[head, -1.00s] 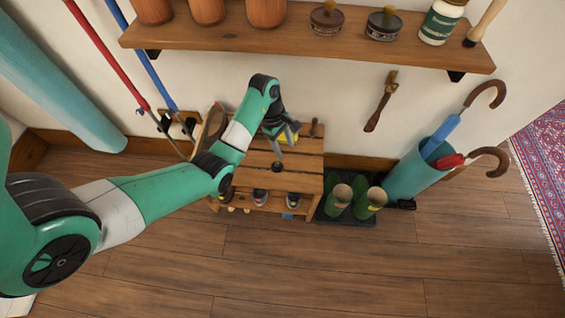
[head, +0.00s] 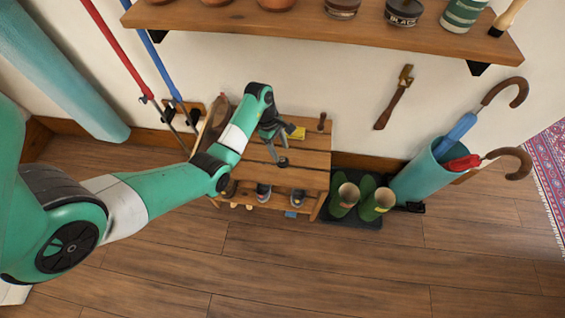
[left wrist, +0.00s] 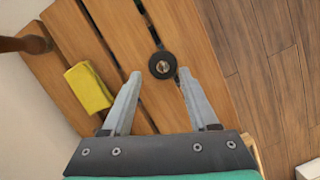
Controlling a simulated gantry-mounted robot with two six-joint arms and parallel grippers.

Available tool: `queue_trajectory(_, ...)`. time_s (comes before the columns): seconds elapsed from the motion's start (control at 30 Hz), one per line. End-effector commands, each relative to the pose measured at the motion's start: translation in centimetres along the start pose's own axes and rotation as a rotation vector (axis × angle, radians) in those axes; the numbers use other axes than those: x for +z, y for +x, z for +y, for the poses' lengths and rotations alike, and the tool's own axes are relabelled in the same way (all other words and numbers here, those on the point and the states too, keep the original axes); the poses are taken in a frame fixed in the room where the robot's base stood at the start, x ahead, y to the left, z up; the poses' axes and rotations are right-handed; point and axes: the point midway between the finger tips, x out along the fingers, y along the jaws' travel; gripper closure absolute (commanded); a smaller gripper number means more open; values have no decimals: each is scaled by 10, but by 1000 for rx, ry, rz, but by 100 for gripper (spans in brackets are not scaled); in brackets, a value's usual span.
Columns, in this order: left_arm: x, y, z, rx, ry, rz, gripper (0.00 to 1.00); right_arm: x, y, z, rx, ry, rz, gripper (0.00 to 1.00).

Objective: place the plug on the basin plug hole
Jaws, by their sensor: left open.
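A small round black disc with a brass-coloured centre (left wrist: 163,65), apparently the plug, lies on the slatted wooden bench (left wrist: 75,40). It also shows in the head view (head: 283,162), near the middle of the bench top (head: 305,160). My left gripper (left wrist: 160,74) is open and empty. Its two fingertips reach toward the disc, with the disc ahead of the gap between them; I cannot tell the height left. In the head view the left gripper (head: 275,150) is above the bench. No basin or plug hole is in view. My right gripper is not in view.
Green boots (head: 345,196) and an umbrella stand (head: 420,180) are to the right. A wall shelf (head: 330,25) hangs above.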

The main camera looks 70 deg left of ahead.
Motion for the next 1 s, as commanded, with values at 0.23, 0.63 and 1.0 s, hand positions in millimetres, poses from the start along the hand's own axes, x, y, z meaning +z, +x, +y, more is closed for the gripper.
queue_trajectory(0.23, -2, 41, -3, 0, 1, 0, 40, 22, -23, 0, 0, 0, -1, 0)
queue_trajectory(0.63, -2, 38, -3, 0, 0, -1, 78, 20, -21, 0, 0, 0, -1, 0)
queue_trajectory(1.0, -2, 38, -3, 0, 1, -1, 100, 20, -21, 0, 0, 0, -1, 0)
